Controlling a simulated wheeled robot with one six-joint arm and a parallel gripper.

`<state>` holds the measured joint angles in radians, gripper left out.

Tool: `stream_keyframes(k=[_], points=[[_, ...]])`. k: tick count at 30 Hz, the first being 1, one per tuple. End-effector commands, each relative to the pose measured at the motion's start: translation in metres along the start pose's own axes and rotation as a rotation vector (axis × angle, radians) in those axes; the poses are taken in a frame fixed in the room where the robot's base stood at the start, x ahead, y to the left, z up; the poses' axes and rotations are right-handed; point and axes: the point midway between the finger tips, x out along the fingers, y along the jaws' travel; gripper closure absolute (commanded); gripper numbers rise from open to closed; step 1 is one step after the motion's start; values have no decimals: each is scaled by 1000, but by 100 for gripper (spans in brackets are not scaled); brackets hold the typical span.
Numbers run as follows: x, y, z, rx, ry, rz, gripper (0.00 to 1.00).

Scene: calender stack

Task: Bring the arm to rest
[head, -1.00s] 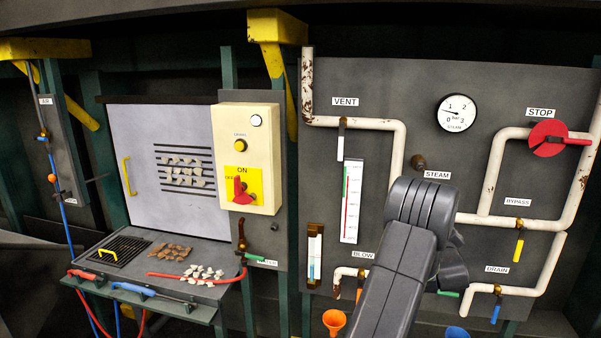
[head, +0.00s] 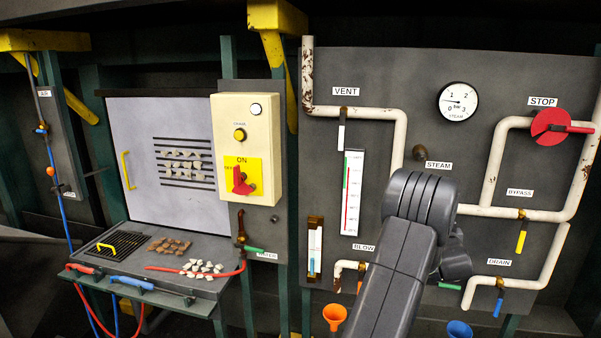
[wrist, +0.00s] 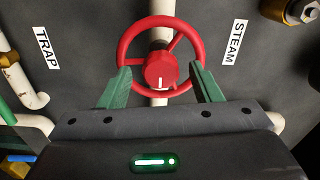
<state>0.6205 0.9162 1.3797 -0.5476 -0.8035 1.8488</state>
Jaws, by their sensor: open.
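My gripper (wrist: 160,68) is open in the wrist view. Its two green fingers stand apart, one on each side of the red handwheel's hub. The red handwheel (wrist: 162,22) has spokes and a round hub with a white mark, and sits on a white pipe between the TRAP and STEAM labels. The fingertips overlap the lower part of its rim in the picture; I cannot tell whether they touch it. Nothing is held between them. In the head view my grey arm (head: 405,250) reaches up towards the panel and hides my gripper and the handwheel.
White pipes (head: 400,150) with small coloured valve levers cross the dark panel. A red STOP wheel (head: 548,127) is at the upper right. An orange funnel (head: 335,315) and a blue one (head: 459,329) are low by my arm. A cream switch box (head: 228,118) stands left.

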Motion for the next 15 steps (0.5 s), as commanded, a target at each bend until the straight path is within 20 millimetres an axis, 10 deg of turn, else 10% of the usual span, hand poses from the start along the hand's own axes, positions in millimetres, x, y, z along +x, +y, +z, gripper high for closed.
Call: stream_keyframes(k=[15], points=[[0,2,0,-447,0,-1,42]])
